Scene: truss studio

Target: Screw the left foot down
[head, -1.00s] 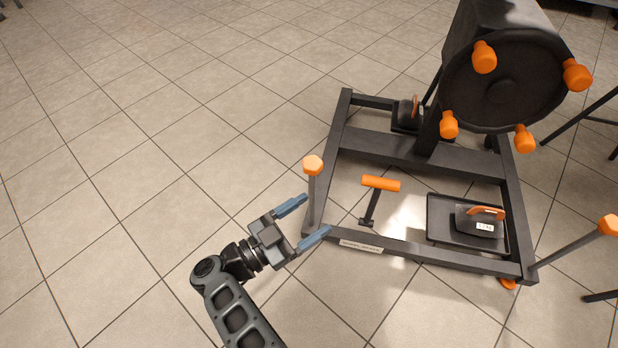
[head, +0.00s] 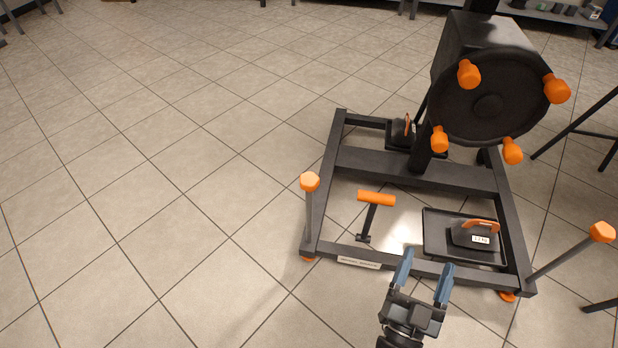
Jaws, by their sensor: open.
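The left foot's screw shows as a grey upright rod with an orange hexagonal knob (head: 309,181) on top, at the front left corner of the dark frame (head: 327,190). An orange foot pad (head: 307,259) shows under that corner, close to the floor; I cannot tell whether it touches. My gripper (head: 428,267) is open and empty, with its blue fingers at the front beam, well to the right of the left knob and apart from it. A second rod with an orange knob (head: 602,232) leans out at the right, above another orange pad (head: 508,295).
An orange T-handle (head: 376,198) stands inside the frame. A black tray (head: 435,228) holds a weight with an orange handle (head: 478,233). A dark drum with orange knobs (head: 488,105) rises behind. The tiled floor at left is clear.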

